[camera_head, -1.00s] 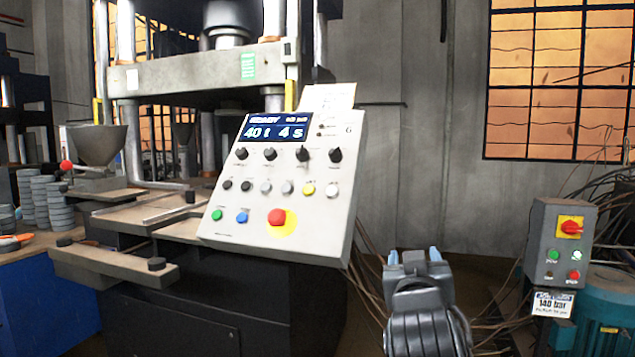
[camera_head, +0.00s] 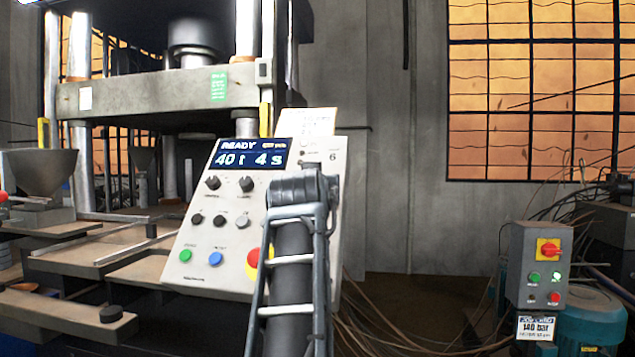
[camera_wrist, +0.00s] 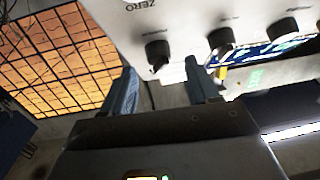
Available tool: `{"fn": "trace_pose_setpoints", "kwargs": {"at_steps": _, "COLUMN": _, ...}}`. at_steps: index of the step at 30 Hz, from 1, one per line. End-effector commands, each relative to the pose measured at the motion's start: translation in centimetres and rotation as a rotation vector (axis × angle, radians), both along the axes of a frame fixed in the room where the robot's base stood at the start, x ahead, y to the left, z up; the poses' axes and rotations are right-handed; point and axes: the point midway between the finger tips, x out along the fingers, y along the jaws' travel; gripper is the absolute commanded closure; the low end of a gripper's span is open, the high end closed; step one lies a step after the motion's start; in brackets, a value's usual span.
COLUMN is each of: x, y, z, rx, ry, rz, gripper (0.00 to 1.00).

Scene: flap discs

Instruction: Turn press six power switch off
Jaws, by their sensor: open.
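Press six's sloped light control panel (camera_head: 215,232), marked 6, stands left of centre in the head view. Its lit display (camera_head: 252,154) reads READY, 40 t, 4 s. A row of black knobs and round buttons sits below. My arm hides the panel's right-hand controls and most of its red button on yellow. My gripper (camera_wrist: 163,82) is open, its two fingers apart with nothing between them. In the wrist view a black knob (camera_wrist: 158,54) lies just beyond the gap, near lettering reading ZERO. I cannot tell whether this knob is the power switch.
A grey box (camera_head: 522,265) at right carries a red rotary switch on yellow (camera_head: 548,249), with green and red buttons. A teal motor (camera_head: 592,318) and loose cables lie around it. The press's worktable (camera_head: 75,312) is at left. The floor between shows hanging cables.

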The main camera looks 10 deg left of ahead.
Motion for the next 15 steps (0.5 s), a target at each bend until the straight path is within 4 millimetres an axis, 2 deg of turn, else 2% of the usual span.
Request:
{"fn": "trace_pose_setpoints", "kwargs": {"at_steps": 6, "x": 2.2, "y": 0.1, "z": 0.1, "rx": 0.000, "ry": 0.001, "rz": -0.001, "gripper": 0.40}}
{"fn": "trace_pose_setpoints", "kwargs": {"at_steps": 15, "x": 2.9, "y": 0.2, "z": 0.0, "rx": -0.001, "ry": -0.001, "rz": 0.000, "gripper": 0.40}}
